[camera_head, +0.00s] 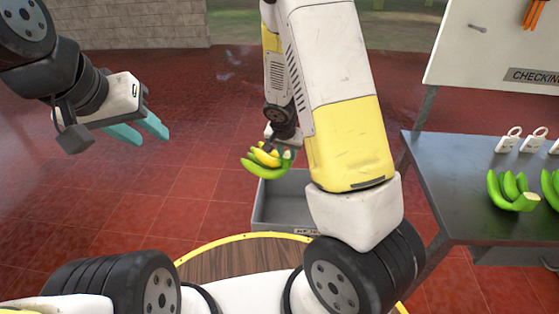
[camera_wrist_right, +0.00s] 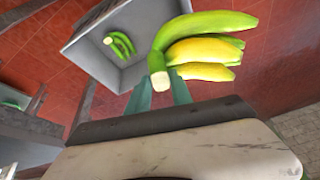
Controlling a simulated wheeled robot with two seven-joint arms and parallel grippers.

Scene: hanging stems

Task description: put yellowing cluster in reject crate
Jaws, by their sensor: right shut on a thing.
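The yellowing cluster (camera_head: 268,164) has yellow bananas among green ones. My right gripper (camera_wrist_right: 161,92) is shut on it near its cut stem and holds it in the air; in the wrist view the cluster (camera_wrist_right: 202,51) covers part of the teal fingers. The grey reject crate (camera_head: 256,205) stands on the floor below the cluster, partly hidden by my right arm, its label mostly covered. In the wrist view the crate (camera_wrist_right: 75,49) is beyond the cluster and holds a green cluster (camera_wrist_right: 121,45). My left gripper (camera_head: 139,130) is open and empty at the upper left.
A dark metal table (camera_head: 432,167) stands on the right with green clusters (camera_head: 513,191) and white tags (camera_head: 520,138) on it. A white board (camera_head: 470,55) rises behind it. Red tiled floor (camera_head: 125,200) is clear on the left.

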